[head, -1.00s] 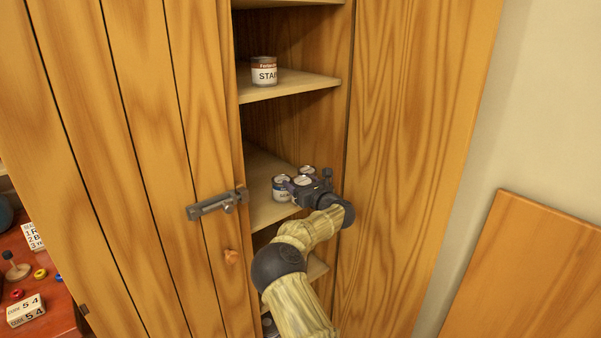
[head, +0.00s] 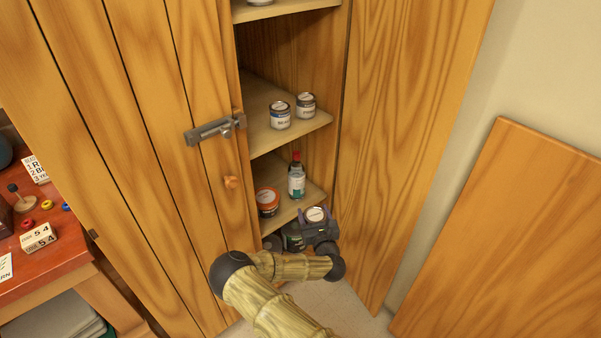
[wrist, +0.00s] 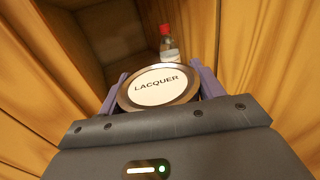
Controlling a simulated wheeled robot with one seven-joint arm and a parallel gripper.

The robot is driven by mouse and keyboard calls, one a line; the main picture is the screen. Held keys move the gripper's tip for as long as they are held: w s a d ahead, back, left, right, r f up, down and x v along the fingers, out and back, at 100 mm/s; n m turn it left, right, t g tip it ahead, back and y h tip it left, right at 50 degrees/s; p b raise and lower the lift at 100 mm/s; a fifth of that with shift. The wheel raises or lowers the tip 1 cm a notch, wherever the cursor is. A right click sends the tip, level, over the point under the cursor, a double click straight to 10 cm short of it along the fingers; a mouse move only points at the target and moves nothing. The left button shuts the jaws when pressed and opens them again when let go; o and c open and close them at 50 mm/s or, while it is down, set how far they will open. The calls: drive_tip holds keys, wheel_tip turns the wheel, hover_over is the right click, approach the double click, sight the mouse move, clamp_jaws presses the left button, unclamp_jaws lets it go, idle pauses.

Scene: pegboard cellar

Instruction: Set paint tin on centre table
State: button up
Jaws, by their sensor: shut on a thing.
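My gripper (head: 316,216) is shut on a tin with a round white lid (wrist: 160,87), and the lid reads LACQUER in the wrist view. The tin's lid also shows in the head view (head: 315,214). I hold it upright in front of the cupboard's lower shelf (head: 310,192); its side is mostly hidden by my gripper. Two grey tins, a left one (head: 280,115) and a right one (head: 306,105), stand on the shelf above. I cannot tell whether either is the paint tin. No table that I can name as the centre table shows.
An orange-lidded tin (head: 268,201) and a red-capped bottle (head: 296,182) stand on the lower shelf. The open cupboard doors flank my arm; the left one has a latch (head: 215,130). A red-brown table (head: 60,262) with small items is at left. A wooden panel (head: 510,240) leans at right.

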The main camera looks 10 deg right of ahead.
drive_tip(key=s+d+f+m+h, duration=0.1)
drive_tip(key=s+d+f, duration=0.1)
drive_tip(key=s, duration=0.5)
drive_tip(key=shift+s+d+f+h, duration=0.35)
drive_tip(key=shift+s+d+h, duration=0.05)
drive_tip(key=shift+d, duration=0.25)
drive_tip(key=shift+d, duration=0.2)
drive_tip(key=shift+w, duration=0.1)
